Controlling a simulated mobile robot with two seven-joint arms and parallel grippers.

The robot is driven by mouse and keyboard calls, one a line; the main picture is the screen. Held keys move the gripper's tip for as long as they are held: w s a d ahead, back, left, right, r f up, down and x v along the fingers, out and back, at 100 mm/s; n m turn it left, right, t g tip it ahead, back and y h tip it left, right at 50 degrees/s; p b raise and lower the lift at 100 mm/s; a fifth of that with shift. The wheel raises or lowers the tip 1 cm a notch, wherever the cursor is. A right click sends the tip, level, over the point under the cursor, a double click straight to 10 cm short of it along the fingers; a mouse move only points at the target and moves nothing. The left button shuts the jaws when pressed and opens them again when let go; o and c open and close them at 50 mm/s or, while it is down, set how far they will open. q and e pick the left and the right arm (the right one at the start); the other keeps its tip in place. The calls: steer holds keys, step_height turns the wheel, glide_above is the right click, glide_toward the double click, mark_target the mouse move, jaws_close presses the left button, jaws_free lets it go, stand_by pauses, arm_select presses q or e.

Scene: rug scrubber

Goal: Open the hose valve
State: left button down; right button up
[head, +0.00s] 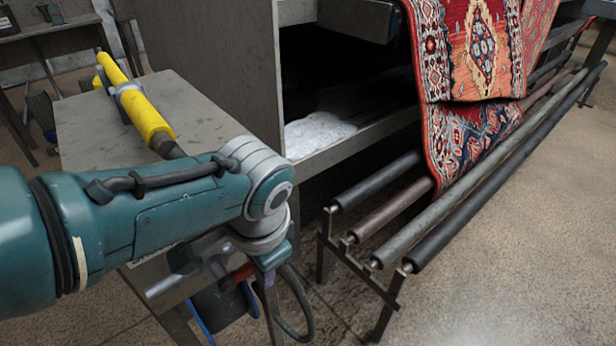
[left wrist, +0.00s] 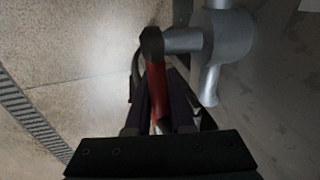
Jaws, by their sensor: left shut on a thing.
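The hose valve has a red lever handle (left wrist: 157,92), which in the left wrist view runs from a dark joint (left wrist: 152,42) down between my fingers. A grey metal pipe fitting (left wrist: 226,38) joins it at the upper right. In the head view the red handle (head: 238,276) shows below my left wrist, beside the grey pipe (head: 170,284). My left gripper (left wrist: 160,108) is shut on the handle; its fingertips are mostly hidden in the head view. My right gripper is not in view.
A grey cabinet top (head: 185,95) holds a yellow cylindrical tool (head: 140,105). A dark hose loop (head: 298,318) hangs near my wrist. To the right are metal rollers (head: 480,185) and a patterned red rug (head: 470,50). Open floor (head: 520,250) lies at the lower right.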

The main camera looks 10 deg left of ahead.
arm_select(q)
steer(key=shift+s+f+g, duration=0.1)
steer(key=shift+f+g, duration=0.15)
steer(key=shift+g, duration=0.05)
steer(key=shift+s+a, duration=0.1)
steer(key=shift+a, duration=0.05)
steer(key=c, duration=0.8)
jaws_free()
steer(key=shift+r, duration=0.1)
steer(key=shift+s+d+r+p, duration=0.15)
steer(key=shift+d+r+p, duration=0.15)
steer(key=shift+r+p, duration=1.15)
steer(key=shift+s+d+r+p, duration=0.15)
steer(key=shift+d+r+p, duration=0.15)
steer(key=shift+r+p, duration=1.2)
steer(key=shift+s+d+r+p, duration=0.15)
steer(key=shift+d+r+p, duration=0.15)
steer(key=shift+r+p, duration=1.15)
steer(key=shift+r+b, duration=0.4)
steer(key=shift+r, duration=0.05)
